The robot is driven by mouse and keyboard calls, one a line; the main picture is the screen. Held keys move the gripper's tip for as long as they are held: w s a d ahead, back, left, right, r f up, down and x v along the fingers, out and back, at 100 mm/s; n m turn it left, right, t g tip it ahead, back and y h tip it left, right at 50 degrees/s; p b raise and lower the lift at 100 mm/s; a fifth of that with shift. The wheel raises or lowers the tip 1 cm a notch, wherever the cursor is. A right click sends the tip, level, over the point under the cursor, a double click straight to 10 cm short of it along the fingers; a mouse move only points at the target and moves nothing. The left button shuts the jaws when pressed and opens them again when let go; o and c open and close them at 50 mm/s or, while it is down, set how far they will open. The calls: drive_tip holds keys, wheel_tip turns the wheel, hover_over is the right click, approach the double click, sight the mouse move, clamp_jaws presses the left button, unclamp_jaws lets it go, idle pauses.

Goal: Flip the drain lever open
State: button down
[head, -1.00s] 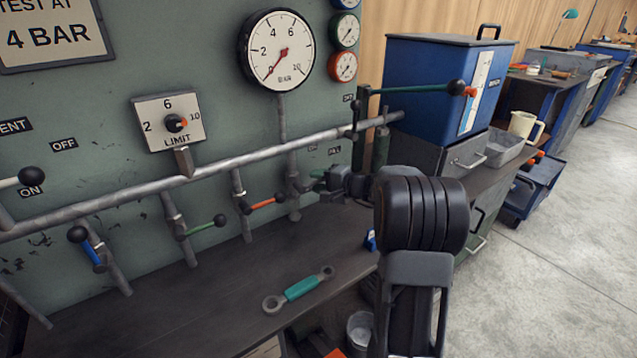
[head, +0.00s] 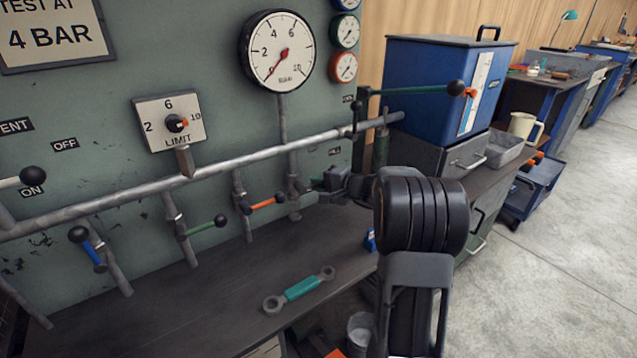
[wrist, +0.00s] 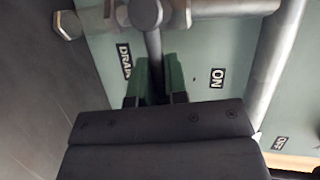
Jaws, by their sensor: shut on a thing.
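The drain lever (wrist: 153,50) shows in the wrist view as a dark grey bar below a round grey fitting, beside the DRAIN label (wrist: 124,60). My gripper (wrist: 154,78) has its two green-lined fingers on either side of this bar and is shut on it. In the head view my gripper (head: 318,184) is at the panel, at the right end of the row of valves, below the long grey pipe (head: 260,155). My own wrist hides part of the lever there, and its exact angle is hard to tell.
An orange-handled lever (head: 262,203) and a green-handled lever (head: 203,228) stand left of my gripper. A blue-handled lever (head: 88,248) is farther left. A teal wrench (head: 299,288) lies on the dark bench (head: 200,315). The pressure gauge (head: 279,51) is above.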

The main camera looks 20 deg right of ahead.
drive_tip(key=shift+d+r+n+h+b, duration=0.25)
drive_tip(key=shift+r+n+b, duration=0.3)
drive_tip(key=shift+b, duration=0.6)
drive_tip(key=n+h+b, duration=0.1)
drive_tip(key=r+n+b, duration=0.1)
drive_tip(key=b, duration=0.1)
drive_tip(key=shift+a+r+h, duration=0.1)
drive_tip(key=shift+a+h, duration=0.2)
drive_tip(key=shift+h, duration=0.05)
drive_tip(key=shift+s+a+r+n+h+b, duration=0.1)
drive_tip(key=shift+a+r+n+h+b, duration=0.1)
drive_tip(key=shift+r+n+h+b, duration=0.4)
drive_tip(key=shift+a+r+n+h+b, duration=0.25)
drive_tip(key=shift+n+b, duration=0.2)
drive_tip(key=shift+b, duration=0.35)
drive_tip(key=shift+r, duration=0.1)
drive_tip(key=c, duration=1.2)
unclamp_jaws()
drive_tip(key=shift+d, duration=0.1)
drive_tip(key=shift+o, duration=0.2)
